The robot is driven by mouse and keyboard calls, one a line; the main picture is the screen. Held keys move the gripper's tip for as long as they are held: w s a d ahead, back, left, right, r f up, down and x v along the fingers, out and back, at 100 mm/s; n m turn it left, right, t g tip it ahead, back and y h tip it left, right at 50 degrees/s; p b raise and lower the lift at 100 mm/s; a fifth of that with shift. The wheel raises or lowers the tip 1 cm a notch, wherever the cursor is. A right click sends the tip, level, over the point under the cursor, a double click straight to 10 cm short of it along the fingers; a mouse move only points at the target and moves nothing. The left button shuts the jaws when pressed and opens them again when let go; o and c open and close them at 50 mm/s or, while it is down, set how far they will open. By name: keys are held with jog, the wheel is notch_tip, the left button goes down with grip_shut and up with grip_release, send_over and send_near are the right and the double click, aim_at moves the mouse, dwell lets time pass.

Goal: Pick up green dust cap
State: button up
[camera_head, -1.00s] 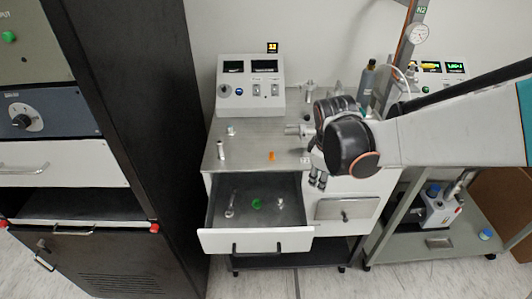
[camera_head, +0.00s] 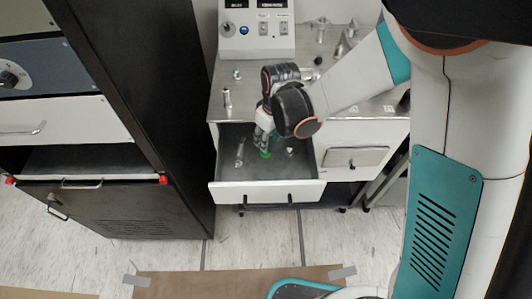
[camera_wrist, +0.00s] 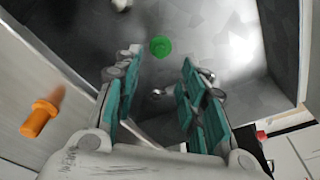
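The green dust cap (camera_head: 265,154) lies in the open drawer (camera_head: 225,197), near its middle. In the wrist view the cap (camera_wrist: 160,46) shows as a round green disc on the dark drawer floor, just beyond my fingertips and between their lines. My gripper (camera_head: 264,136) points down into the drawer, above and close to the cap. In the wrist view my gripper (camera_wrist: 161,64) is open, with a wide empty gap between its teal pads. I cannot tell its exact height above the cap.
Metal fittings lie in the drawer to the left (camera_head: 239,155) and right (camera_head: 290,151) of the cap. An orange part (camera_wrist: 40,117) lies on the bench top beside the drawer. A control box (camera_head: 256,45) stands behind. A dark cabinet (camera_head: 150,120) stands on the left.

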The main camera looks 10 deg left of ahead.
jog(key=f+b, duration=0.1)
jog(key=f, duration=0.1)
jog(key=f+b, duration=0.1)
jog(key=f, duration=0.3)
jog(key=shift+w+a+f+b, duration=0.2)
jog(key=shift+w+a+b, duration=0.05)
jog(key=shift+a+b, duration=0.15)
jog(key=shift+d, duration=0.1)
jog(key=c, duration=0.8)
